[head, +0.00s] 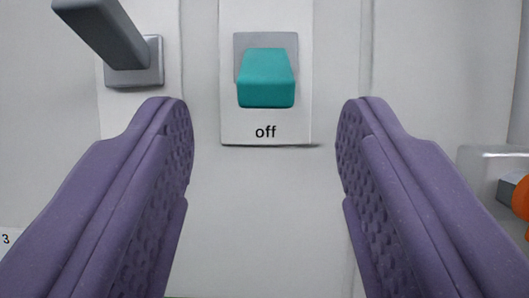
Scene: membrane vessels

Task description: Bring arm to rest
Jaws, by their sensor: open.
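My gripper (265,135) is open, with its two purple padded fingers wide apart at the left and right of the view. Nothing is between the fingers. Beyond them is a white wall panel with a teal switch lever (266,78) on a grey base. The lever sits above the printed word "off" and points down and out towards me. The fingertips are lower in the picture than the lever and look apart from it.
A grey handle (103,35) juts out from its plate at the upper left. An orange part (521,198) and a clear-edged housing (490,152) stand at the right edge. A label with "3" (6,239) shows at the left edge. The panel below the switch is bare.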

